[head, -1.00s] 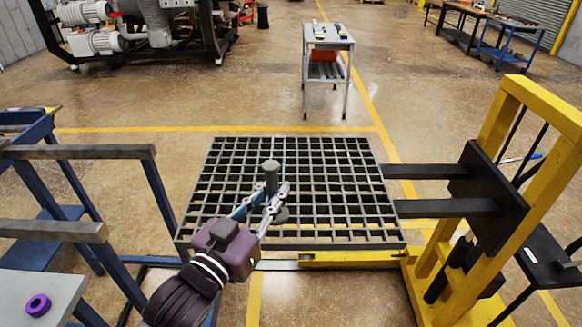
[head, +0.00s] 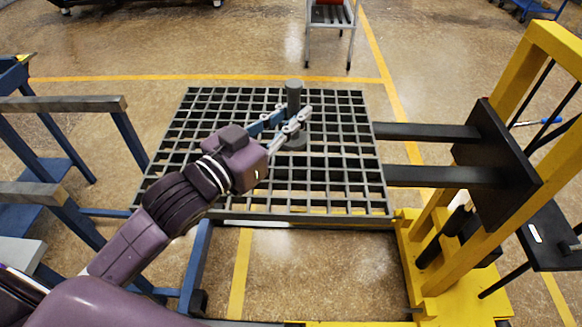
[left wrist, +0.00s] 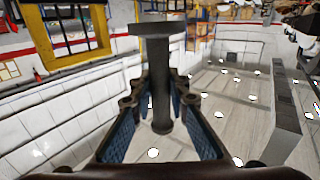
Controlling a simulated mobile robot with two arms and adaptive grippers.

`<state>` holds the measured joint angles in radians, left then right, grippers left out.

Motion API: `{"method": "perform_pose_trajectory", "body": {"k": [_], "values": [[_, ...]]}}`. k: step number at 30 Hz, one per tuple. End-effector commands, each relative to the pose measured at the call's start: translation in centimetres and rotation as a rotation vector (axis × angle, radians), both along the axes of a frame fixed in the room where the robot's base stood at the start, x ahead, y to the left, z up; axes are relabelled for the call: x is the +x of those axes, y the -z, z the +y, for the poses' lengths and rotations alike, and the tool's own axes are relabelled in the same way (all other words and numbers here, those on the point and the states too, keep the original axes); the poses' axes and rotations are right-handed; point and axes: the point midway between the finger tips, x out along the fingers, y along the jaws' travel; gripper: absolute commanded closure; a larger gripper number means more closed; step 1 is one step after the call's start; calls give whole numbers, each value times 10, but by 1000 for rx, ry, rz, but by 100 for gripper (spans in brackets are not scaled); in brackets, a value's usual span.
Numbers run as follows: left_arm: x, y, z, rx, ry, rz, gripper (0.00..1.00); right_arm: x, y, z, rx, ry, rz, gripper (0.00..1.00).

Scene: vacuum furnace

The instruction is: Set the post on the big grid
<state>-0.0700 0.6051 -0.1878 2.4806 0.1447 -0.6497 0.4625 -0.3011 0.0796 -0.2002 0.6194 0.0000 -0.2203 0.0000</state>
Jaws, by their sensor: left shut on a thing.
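The post (head: 294,95) is a grey upright cylinder with a wider round foot. My left gripper (head: 291,118) is shut on its shaft, one finger on each side. The left wrist view also shows the post (left wrist: 160,85) between the fingers, its flat foot crossing the upper part of the picture. The big grid (head: 330,214) is a dark rectangular lattice lying level. In the head view the post appears over the grid's middle to right part, toward the back. I cannot tell whether its foot touches the bars. My right gripper is not in view.
A yellow lift (head: 558,75) stands at the right, its two black forks (head: 425,131) reaching to the grid. A blue frame with grey bars (head: 70,104) stands at the left. A small grey table (head: 330,30) is behind. Most of the grid is bare.

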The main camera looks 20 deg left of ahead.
Motion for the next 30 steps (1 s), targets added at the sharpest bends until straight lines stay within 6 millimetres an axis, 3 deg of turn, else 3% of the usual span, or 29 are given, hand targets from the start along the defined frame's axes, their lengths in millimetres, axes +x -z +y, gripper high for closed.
{"method": "perform_pose_trajectory", "body": {"k": [3, 9, 16, 24, 30], "values": [[0, 33, 0, -4, -1, 5, 100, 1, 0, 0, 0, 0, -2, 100], [0, 75, 0, -3, 0, 0, 100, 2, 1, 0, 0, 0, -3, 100], [0, 94, 0, -2, 0, -3, 100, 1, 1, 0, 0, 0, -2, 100], [0, 130, -1, -2, 0, -3, 100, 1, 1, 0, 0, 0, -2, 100], [0, 133, -1, -1, 1, -6, 100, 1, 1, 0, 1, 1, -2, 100]]}}
